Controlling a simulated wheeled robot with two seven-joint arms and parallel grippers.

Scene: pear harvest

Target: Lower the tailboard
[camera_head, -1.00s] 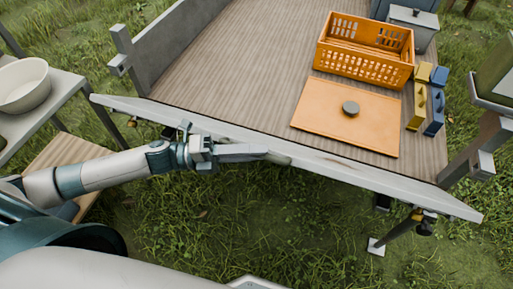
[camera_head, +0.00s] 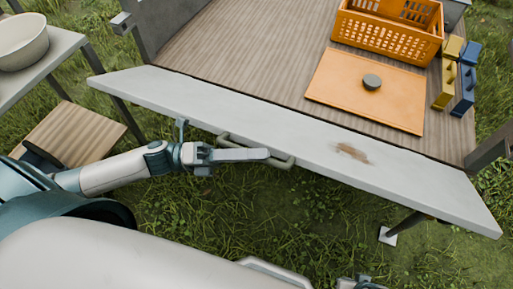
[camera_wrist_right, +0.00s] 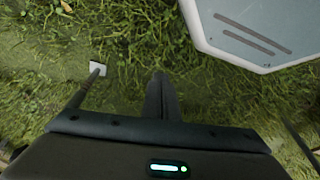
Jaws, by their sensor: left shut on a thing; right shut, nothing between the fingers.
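The tailboard (camera_head: 310,145) is a long pale grey panel hinged along the near edge of the wooden trailer bed. Its broad face shows from above, with a brown rusty patch on it, and it leans outward toward me. A grey-green bar handle (camera_head: 285,162) sits along its outer edge. My left gripper (camera_head: 262,155) is shut on the handle, partly hiding it. My right gripper only just shows at the bottom of the head view. In the right wrist view, its fingers (camera_wrist_right: 163,97) are shut and empty above the grass.
A white bowl (camera_head: 22,42) stands on a side table at left. A wooden surface (camera_head: 72,133) is below it. Grass lies under the tailboard.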

